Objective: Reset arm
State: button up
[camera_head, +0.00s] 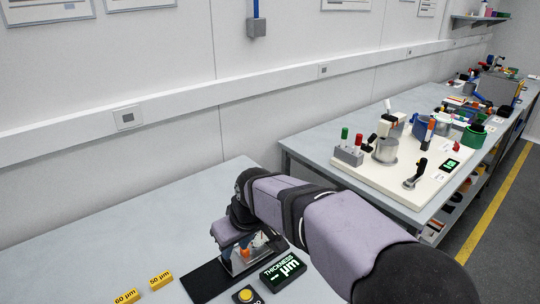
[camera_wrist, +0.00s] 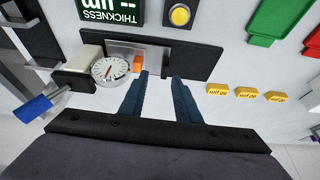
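My gripper (camera_wrist: 162,76) is open in the wrist view, its two dark blue fingers apart with nothing between them. The fingertips are over the lower edge of a black base plate (camera_wrist: 205,62). A round white dial gauge (camera_wrist: 110,69) and a small orange piece (camera_wrist: 137,63) are just left of the fingertips. In the head view my arm reaches down to the same base plate (camera_head: 203,281); my gripper there is mostly hidden by the wrist, and the orange piece (camera_head: 245,253) shows beside it.
Yellow labelled blocks (camera_head: 160,281) lie left of the plate; several show in the wrist view (camera_wrist: 246,93). A thickness display (camera_head: 283,270) and yellow button (camera_head: 245,295) are close by. Green (camera_wrist: 268,22) and red (camera_wrist: 313,42) trays are at the wrist view's right. A crowded second bench (camera_head: 310,147) stands behind.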

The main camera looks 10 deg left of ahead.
jog(key=d, duration=0.3)
jog(key=s+d+m+p, duration=0.1)
jog(key=d, duration=0.3)
jog(key=s+d+f+m+h+p, duration=0.1)
jog(key=d, duration=0.2)
jog(key=shift+d+g, duration=0.15)
jog(key=shift+g, duration=0.15)
jog(key=s+d+f+m+g+h+p, duration=0.1)
jog(key=s+d+f+m+p, duration=0.1)
jog(key=s+d, duration=0.6)
jog(key=s+d+f+m+g+h+p, duration=0.1)
jog(key=s+d+m, duration=0.3)
jog(key=s+d, duration=0.4)
jog(key=shift+s+d+f+m+g+p, duration=0.15)
jog(key=shift+d+f+m+g+p, duration=0.2)
jog(key=shift+d+f, duration=0.65)
jog(key=shift+d+r, duration=0.15)
jog(key=shift+r, duration=0.05)
